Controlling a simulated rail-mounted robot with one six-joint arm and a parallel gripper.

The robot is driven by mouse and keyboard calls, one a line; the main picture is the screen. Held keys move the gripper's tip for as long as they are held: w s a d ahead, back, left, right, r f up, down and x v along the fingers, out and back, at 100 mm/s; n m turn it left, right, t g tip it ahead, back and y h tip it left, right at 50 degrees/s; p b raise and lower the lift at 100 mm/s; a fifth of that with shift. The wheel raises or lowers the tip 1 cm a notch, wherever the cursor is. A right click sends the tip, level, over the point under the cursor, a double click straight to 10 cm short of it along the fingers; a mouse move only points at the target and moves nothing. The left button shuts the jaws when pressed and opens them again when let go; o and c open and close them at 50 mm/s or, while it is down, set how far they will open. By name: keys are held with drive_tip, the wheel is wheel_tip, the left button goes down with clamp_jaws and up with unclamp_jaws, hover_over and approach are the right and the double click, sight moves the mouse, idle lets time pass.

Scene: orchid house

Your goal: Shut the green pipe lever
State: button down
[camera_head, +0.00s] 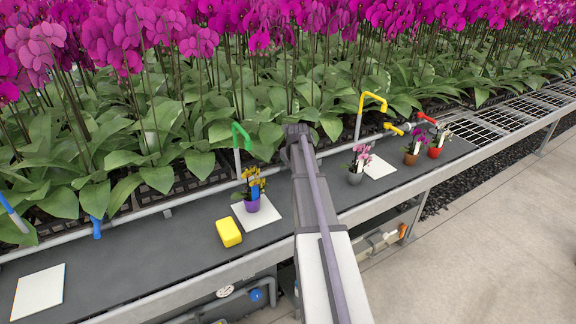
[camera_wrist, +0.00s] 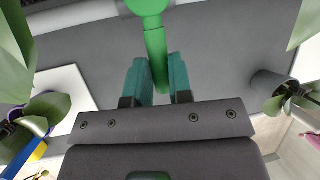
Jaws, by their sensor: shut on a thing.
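The green pipe lever (camera_wrist: 156,55) shows in the wrist view as a bright green handle hanging from a round green hub (camera_wrist: 148,4) at the top edge. My gripper (camera_wrist: 157,80) has its two teal fingers on either side of the handle, shut on it. In the head view my gripper end (camera_head: 298,134) is at the bench's back edge, and my arm hides the lever. The green-topped pipe (camera_head: 241,136) stands just to its left.
A purple pot (camera_head: 252,205) on a white card and a yellow sponge (camera_head: 229,233) are left of my arm. A grey pot (camera_head: 355,178) is to the right. Yellow (camera_head: 393,129) and blue (camera_head: 97,228) levers are farther along. Orchids crowd behind.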

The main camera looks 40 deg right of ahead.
idle(0.3)
drive_tip(key=c, duration=1)
unclamp_jaws()
drive_tip(key=shift+a, duration=0.1)
drive_tip(key=shift+c, duration=0.2)
drive_tip(key=p+v, duration=0.9)
drive_tip(key=v, duration=0.1)
drive_tip(key=shift+r+p, duration=0.4)
drive_tip(key=shift+s, duration=0.15)
